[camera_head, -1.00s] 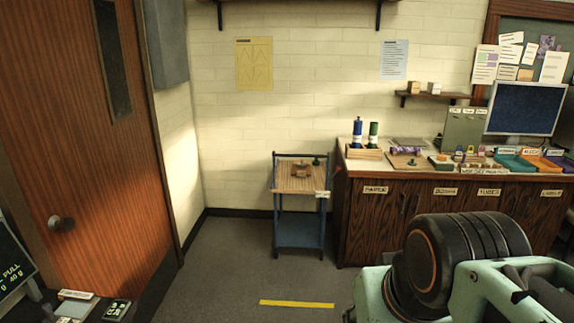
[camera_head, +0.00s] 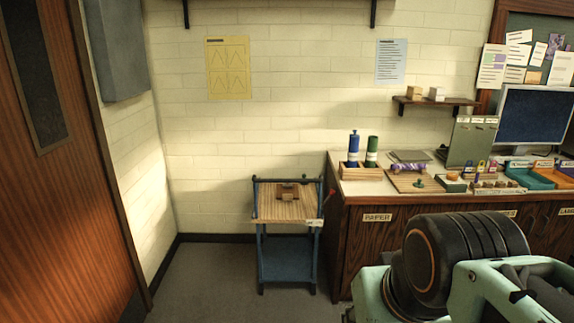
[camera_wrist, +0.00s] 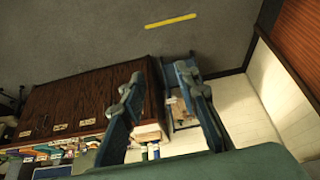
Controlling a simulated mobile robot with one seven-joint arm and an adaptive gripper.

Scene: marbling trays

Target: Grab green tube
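The green tube (camera_head: 372,148) stands upright at the left end of the counter, with a pale band around it. It is in a wooden rack (camera_head: 362,174), to the right of a blue tube (camera_head: 353,147). My gripper (camera_wrist: 158,84) is open in the wrist view, with nothing between its fingers. The wrist picture is turned over, and the tubes look small and far beyond the fingers there. The fingers do not show in the head view, where my arm fills the lower right. The gripper is well apart from the green tube.
The dark wood counter (camera_head: 357,232) also carries a board, small blocks and coloured trays (camera_head: 528,177). A blue cart (camera_head: 287,264) with a wooden top stands just left of it. A wooden door (camera_head: 62,215) is at far left. The floor before the cart is clear.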

